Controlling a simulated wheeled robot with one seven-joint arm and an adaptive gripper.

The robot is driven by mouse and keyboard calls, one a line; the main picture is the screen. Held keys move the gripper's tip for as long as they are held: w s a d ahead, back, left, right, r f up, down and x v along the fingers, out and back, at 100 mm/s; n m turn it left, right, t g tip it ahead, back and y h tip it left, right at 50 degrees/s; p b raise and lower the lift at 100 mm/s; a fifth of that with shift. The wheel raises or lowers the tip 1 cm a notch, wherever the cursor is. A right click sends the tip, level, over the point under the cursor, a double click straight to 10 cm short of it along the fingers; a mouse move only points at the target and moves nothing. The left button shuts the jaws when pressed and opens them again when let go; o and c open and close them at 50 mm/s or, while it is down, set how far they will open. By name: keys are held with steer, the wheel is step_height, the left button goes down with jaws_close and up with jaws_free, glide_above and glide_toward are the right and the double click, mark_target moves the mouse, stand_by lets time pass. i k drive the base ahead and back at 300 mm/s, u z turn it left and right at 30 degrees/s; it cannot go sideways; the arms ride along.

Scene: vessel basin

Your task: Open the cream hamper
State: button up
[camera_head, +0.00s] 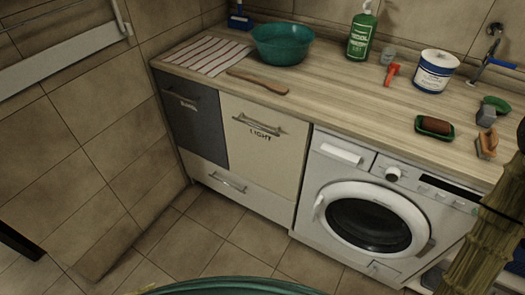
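The cream hamper (262,155) is a tall cream front under the counter, marked "LIGHT", with a metal bar handle (257,125) near its top. It looks shut, its front about level with the dark front beside it. A white drawer with its own handle lies below it. My gripper is not in view, so its distance from the handle and its state do not show.
A dark hamper front (190,118) is on the left and a white washing machine (375,208) on the right. The wooden counter (335,95) holds a teal basin (282,43), a green bottle (361,35), a white tub (434,72) and brushes. The tiled floor (212,245) in front is clear.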

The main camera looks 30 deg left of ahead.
mark_target(267, 147)
steer(key=u, duration=0.5)
steer(key=k, duration=1.2)
steer(key=u, duration=0.95)
steer(key=i, duration=1.3)
steer(key=z, duration=0.85)
